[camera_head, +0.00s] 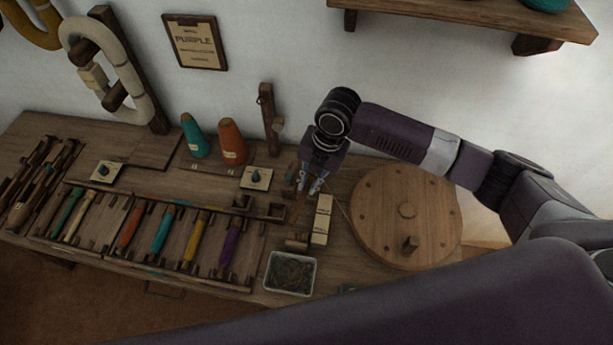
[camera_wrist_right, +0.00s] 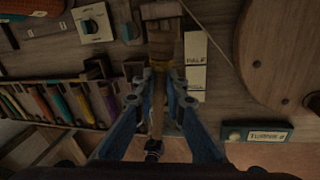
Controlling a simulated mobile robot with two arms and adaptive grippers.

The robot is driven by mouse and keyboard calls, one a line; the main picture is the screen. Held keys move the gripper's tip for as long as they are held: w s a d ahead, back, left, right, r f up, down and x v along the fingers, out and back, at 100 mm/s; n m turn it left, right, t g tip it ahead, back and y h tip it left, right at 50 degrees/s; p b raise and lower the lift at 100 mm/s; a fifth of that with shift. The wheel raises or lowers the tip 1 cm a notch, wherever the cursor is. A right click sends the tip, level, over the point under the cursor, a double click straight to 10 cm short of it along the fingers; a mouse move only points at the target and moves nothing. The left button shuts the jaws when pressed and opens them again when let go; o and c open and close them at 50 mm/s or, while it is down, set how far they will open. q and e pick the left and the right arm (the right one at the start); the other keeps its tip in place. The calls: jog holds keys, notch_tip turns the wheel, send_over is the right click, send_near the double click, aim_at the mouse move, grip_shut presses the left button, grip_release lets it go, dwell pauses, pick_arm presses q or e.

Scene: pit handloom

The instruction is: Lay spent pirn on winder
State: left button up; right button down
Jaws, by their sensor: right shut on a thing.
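My right gripper (camera_head: 314,187) reaches down over the right part of the bench, just left of the large round wooden wheel of the winder (camera_head: 384,228). In the right wrist view the blue fingers of this gripper (camera_wrist_right: 168,88) are shut on a slim bare wooden pirn (camera_wrist_right: 157,118) with a dark tip. The pirn lies lengthwise between the fingers, close to a wooden block (camera_wrist_right: 160,12). I cannot tell whether the pirn touches the block or the bench. The wheel also shows in the wrist view (camera_wrist_right: 275,55). My left gripper is out of view.
A pale labelled strip (camera_head: 322,220) and a bin of scraps (camera_head: 290,273) sit near the gripper. Teal (camera_head: 194,137) and orange (camera_head: 232,143) cones stand behind.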

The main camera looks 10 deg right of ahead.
jog(key=shift+w+a+n, duration=0.15)
jog(key=shift+w+n, duration=0.35)
jog(key=shift+n, duration=0.2)
jog(key=shift+w+f+n, duration=0.1)
jog(key=shift+n, duration=0.2)
jog(key=shift+s+d+b+x, duration=0.1)
jog(key=shift+d+b+x, duration=0.2)
jog(key=shift+b+x, duration=1.05)
jog(key=shift+s+d+b+x, duration=0.1)
jog(key=shift+d+b+x, duration=0.15)
jog(key=shift+b+x, duration=1.05)
jog(key=shift+s+d+b+x, duration=0.1)
jog(key=shift+d+b+x, duration=0.2)
jog(key=shift+b+x, duration=1)
jog(key=shift+a+f+p, duration=0.15)
jog(key=shift+f+p, duration=0.35)
jog(key=shift+f, duration=0.2)
jog(key=c, duration=1.9)
grip_release()
jog(key=shift+o, duration=0.7)
jog(key=shift+o, duration=1.1)
jog(key=shift+r, duration=0.15)
